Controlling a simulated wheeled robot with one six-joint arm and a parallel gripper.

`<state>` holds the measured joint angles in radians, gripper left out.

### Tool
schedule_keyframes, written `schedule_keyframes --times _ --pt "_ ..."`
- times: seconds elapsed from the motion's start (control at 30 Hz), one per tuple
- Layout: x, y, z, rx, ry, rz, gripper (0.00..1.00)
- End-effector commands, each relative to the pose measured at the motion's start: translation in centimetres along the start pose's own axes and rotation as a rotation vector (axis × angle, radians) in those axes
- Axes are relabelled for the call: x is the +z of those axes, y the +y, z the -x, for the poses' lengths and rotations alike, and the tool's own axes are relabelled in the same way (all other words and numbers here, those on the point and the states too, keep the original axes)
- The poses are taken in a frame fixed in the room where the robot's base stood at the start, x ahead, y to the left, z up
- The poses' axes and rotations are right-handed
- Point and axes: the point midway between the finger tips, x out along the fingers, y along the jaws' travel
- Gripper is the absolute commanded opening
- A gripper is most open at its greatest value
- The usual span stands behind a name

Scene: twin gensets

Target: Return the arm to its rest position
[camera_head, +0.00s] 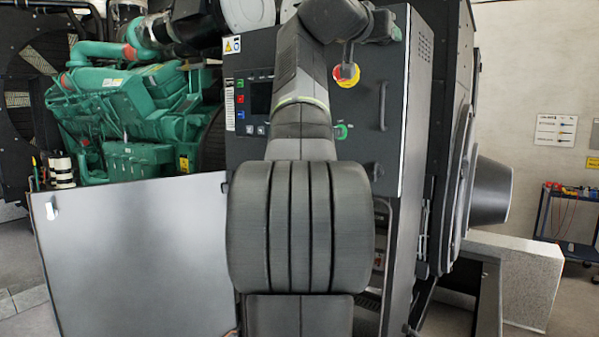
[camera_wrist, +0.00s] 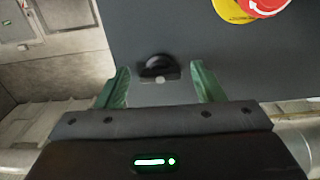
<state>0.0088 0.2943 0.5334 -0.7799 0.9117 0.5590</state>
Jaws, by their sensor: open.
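My gripper (camera_wrist: 160,88) shows in the wrist view with its two green fingers apart and nothing between them. Ahead of the fingers, on a dark grey panel (camera_wrist: 190,40), is a black rotary knob (camera_wrist: 157,68); whether a finger touches the panel cannot be told. A red emergency stop button (camera_wrist: 266,5) on a yellow disc is at the upper right. In the head view my arm (camera_head: 300,230) rises from the bottom middle and bends in front of the control cabinet (camera_head: 395,100). My gripper's fingers cannot be made out there.
The cabinet carries a small screen (camera_head: 261,98) and the emergency stop button (camera_head: 346,73). A green engine (camera_head: 130,110) stands at left behind a grey panel (camera_head: 130,260). A tool cart (camera_head: 567,225) is at far right. A concrete block (camera_head: 525,275) lies right of the cabinet.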

Motion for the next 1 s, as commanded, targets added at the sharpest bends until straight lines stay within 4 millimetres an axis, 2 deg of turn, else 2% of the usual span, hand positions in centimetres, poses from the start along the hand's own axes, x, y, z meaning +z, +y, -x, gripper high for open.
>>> schedule_keyframes --times 0.37,0.53,0.67,1.0 --pt "0.0 0.0 0.0 0.0 0.0 0.009 0.62" --pt "0.2 -0.1 1.0 -0.002 0.0 -0.002 0.62" --pt "0.3 -0.1 3.0 -0.004 0.001 -0.002 0.62" --pt "0.2 -0.1 9.6 -0.005 0.001 -0.002 0.62"
